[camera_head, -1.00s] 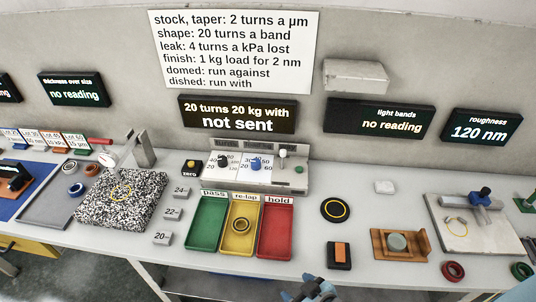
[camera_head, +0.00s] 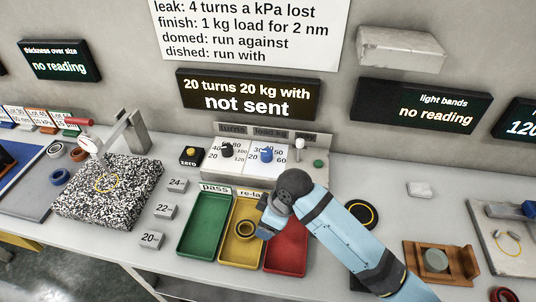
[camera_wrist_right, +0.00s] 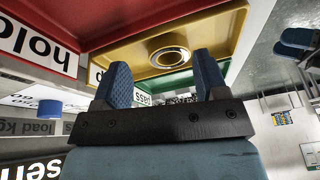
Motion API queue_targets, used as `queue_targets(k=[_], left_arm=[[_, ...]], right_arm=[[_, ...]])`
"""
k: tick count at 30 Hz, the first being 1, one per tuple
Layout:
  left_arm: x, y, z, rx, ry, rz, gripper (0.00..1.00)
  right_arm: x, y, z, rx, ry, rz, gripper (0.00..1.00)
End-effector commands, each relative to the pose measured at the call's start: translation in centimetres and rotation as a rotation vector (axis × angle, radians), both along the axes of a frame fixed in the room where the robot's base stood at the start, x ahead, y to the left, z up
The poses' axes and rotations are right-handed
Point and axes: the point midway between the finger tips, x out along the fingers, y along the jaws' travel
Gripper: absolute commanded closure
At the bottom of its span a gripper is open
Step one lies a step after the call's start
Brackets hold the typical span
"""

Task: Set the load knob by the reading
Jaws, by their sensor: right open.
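The blue load knob (camera_head: 266,154) stands on the white control panel (camera_head: 240,172), between the black turns knob (camera_head: 227,150) and a white-topped lever (camera_head: 299,147). It also shows at the left of the right wrist view (camera_wrist_right: 48,108). The display (camera_head: 248,95) above reads "20 turns 20 kg with", "not sent". The roughness display (camera_head: 521,122) is cut off at the right edge, showing "120". My right gripper (camera_head: 271,213) is in front of the panel, over the yellow and red trays, apart from the knob. Its fingers (camera_wrist_right: 164,82) are open and empty. My left gripper is out of view.
Green (camera_head: 203,226), yellow (camera_head: 234,251) and red (camera_head: 287,257) trays stand before the panel. A ring (camera_head: 245,229) lies in the yellow tray. A green button (camera_head: 319,163) is at the panel's right. A wall sign (camera_head: 250,30) reads "finish: 1 kg load for 2 nm".

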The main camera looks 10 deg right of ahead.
Motion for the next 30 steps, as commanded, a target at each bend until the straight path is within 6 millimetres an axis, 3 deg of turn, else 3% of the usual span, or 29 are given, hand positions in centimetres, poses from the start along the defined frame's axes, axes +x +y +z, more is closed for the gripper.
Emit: queue_targets(k=[1, 8, 11, 18, 24, 30], left_arm=[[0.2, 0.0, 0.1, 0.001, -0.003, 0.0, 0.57], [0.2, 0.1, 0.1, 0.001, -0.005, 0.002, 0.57], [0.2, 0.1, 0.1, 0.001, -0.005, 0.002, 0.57], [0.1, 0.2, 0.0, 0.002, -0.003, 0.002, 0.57], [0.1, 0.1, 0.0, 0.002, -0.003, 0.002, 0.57], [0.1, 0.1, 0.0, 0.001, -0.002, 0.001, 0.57]], right_arm=[[2.2, 0.5, 0.6, -0.022, -0.006, 0.057, 0.33], [9.3, 1.3, 2.7, -0.119, 0.008, 0.261, 0.33], [12.9, 0.7, 4.4, -0.172, 0.018, 0.332, 0.33], [20.7, -2.8, 9.8, -0.286, 0.047, 0.421, 0.33], [23.6, -4.9, 12.8, -0.324, 0.061, 0.437, 0.33], [24.0, -5.2, 12.0, -0.328, 0.066, 0.439, 0.33]])
